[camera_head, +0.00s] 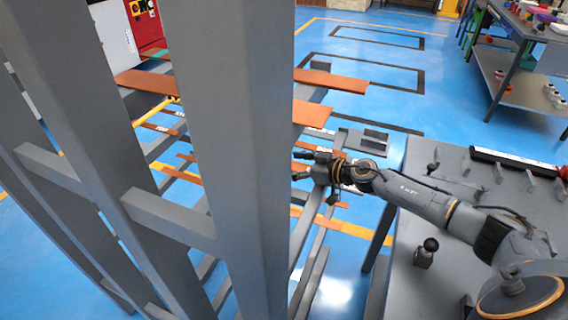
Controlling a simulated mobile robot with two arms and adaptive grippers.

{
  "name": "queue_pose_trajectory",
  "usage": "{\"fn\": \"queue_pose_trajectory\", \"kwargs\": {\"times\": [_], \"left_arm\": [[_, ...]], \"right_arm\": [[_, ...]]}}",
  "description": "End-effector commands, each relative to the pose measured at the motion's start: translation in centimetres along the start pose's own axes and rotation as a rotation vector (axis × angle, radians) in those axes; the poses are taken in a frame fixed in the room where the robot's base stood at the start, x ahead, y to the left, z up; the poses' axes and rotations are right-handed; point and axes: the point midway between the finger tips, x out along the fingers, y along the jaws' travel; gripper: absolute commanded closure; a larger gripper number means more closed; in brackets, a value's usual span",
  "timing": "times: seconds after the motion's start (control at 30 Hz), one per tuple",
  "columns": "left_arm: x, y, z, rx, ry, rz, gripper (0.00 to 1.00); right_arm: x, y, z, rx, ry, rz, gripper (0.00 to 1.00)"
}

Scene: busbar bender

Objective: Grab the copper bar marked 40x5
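Several copper bars lie on the arms of a grey rack (235,130). One upper bar (331,80) and a shorter bar end (311,113) stick out to the right of the wide front post. Another bar (145,80) shows to its left, and more lie lower down. Small white tags show on some bars, but I cannot read 40x5 on any. The post hides parts of the bars. My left gripper is not in view.
A grey table (465,205) with pegs and a black-knobbed part (427,252) stands at the right, under my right arm. A workbench (530,85) stands at the back right. Grey rack posts fill the left. Blue floor is open at the back middle.

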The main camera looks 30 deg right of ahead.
Motion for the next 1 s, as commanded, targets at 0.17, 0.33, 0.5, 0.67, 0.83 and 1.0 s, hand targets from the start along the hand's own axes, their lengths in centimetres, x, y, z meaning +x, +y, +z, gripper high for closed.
{"fn": "queue_pose_trajectory", "kwargs": {"times": [0.17, 0.33, 0.5, 0.67, 0.83, 1.0], "left_arm": [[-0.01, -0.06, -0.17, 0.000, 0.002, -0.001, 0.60], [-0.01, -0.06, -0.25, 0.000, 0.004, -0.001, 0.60], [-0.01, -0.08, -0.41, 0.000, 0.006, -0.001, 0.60], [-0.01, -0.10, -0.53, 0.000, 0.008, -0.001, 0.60], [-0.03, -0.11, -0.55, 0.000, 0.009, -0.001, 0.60], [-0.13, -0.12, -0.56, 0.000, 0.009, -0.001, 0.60]], "right_arm": [[0.38, 0.01, 0.04, 0.000, -0.002, 0.000, 0.27], [0.35, 0.01, 0.04, 0.000, -0.002, 0.000, 0.42], [0.34, 0.01, 0.04, 0.000, -0.002, 0.000, 0.76], [0.33, 0.01, 0.07, 0.001, -0.002, 0.000, 1.00], [0.33, 0.07, -0.18, 0.000, 0.002, 0.002, 1.00], [0.27, 0.08, -0.33, 0.000, 0.002, 0.002, 1.00]]}}
